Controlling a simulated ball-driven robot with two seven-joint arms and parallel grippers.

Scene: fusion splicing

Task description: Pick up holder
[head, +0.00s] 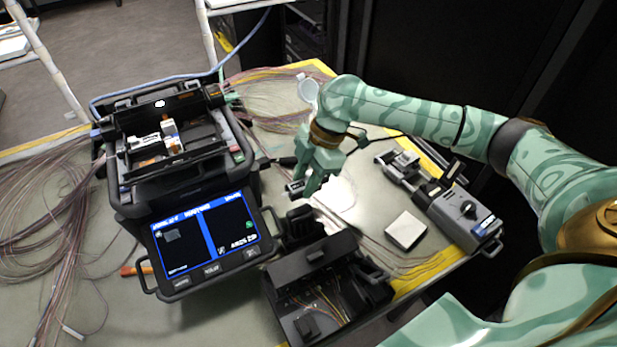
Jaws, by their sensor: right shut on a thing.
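My right gripper (310,186) reaches in from the right over the middle of the table, pointing down. It is shut on a small dark holder (295,187), which shows at the fingertips just right of the splicer. The fingers hide part of the holder, and I cannot tell whether it touches the table. The fusion splicer (184,177) stands at the left with its lid open and its blue screen (207,234) lit. My left gripper is not in view.
An open black case (318,290) with fibres stands at the front. A grey-black tool (460,213) and a small white block (405,230) lie at the right. Loose fibres (50,225) spread at the left. A blue cable (150,85) runs behind the splicer.

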